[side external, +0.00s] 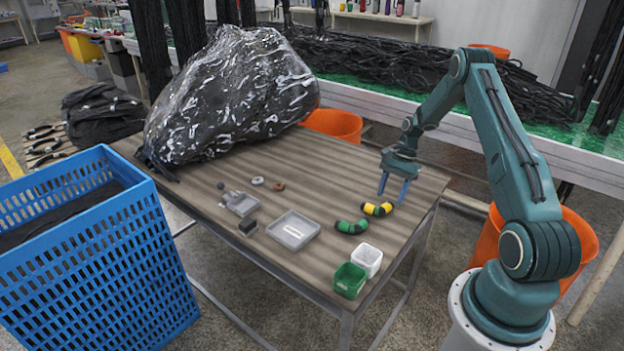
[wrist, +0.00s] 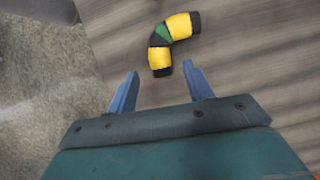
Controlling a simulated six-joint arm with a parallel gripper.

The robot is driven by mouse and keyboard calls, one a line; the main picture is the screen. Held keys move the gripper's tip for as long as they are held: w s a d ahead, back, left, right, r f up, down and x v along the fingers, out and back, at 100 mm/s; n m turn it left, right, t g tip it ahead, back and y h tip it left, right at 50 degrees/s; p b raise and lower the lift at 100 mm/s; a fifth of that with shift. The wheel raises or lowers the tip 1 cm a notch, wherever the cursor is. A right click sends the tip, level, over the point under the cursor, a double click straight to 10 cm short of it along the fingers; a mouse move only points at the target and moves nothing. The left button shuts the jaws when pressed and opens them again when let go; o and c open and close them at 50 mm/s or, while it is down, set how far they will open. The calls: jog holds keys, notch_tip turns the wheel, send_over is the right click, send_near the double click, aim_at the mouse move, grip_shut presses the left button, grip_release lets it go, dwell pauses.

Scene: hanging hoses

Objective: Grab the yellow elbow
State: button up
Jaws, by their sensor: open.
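The yellow elbow (side external: 377,209), a short bent piece with a green middle band and black ends, lies on the wooden table (side external: 330,185). In the wrist view, the yellow elbow (wrist: 172,38) lies beyond my fingertips, its near end close to the gap between them. My gripper (side external: 393,190) is open and empty, pointing down just above and beside the yellow elbow. In the wrist view my gripper (wrist: 160,72) shows two blue fingers spread apart. The elbow does not appear to be between the fingers.
A green elbow (side external: 351,227) lies close to the yellow one. A white bin (side external: 368,260), a green bin (side external: 348,280) and a grey tray (side external: 293,230) stand nearby. A large black wrapped bundle (side external: 230,95) fills the far left of the table. A blue crate (side external: 100,250) stands at left.

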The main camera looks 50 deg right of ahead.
aim_at(388, 204)
jog(key=shift+x, duration=1.8)
jog(key=shift+a, duration=0.1)
jog(key=c, duration=1.1)
jog(key=shift+o, duration=0.2)
jog(key=shift+r, duration=0.15)
notch_tip(388, 204, up, 20)
